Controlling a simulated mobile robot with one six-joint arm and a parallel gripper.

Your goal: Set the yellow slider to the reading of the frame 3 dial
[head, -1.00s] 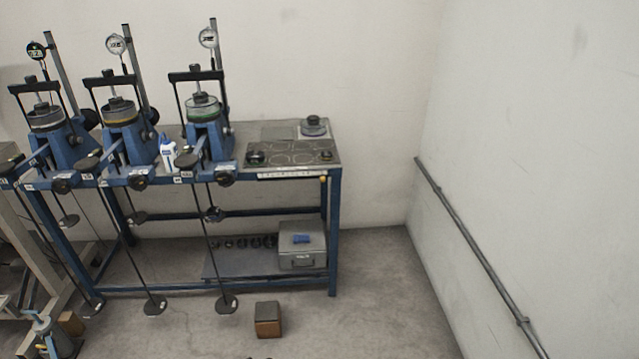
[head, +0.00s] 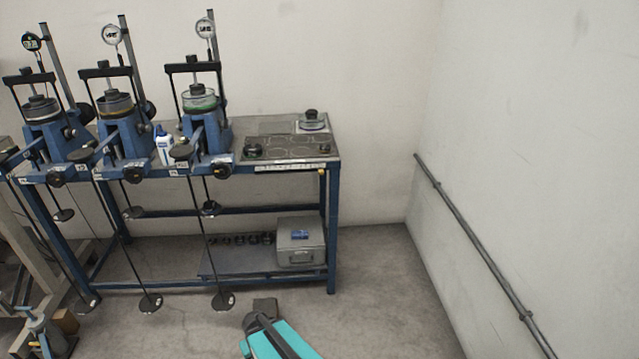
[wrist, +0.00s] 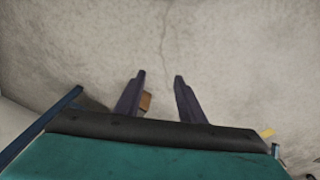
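Three blue lever frames stand on the bench, each with a round dial on a post. The rightmost dial (head: 205,28) has a pale face; its reading is too small to make out. The frame numbers are not legible, so I cannot confirm which is frame 3. A small yellow piece (head: 322,172), likely the slider, sits at the right end of a pale scale strip (head: 288,167) on the bench's front edge. My gripper (wrist: 160,75) is open and empty in the wrist view, its dark fingers apart over the floor. My teal arm enters the head view low, in front of the bench.
The bench (head: 333,235) has a lower shelf with a grey box (head: 301,255). Hanging rods with round plates (head: 223,301) reach low in front. A rail (head: 470,240) runs along the right wall. Floor at right is clear.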

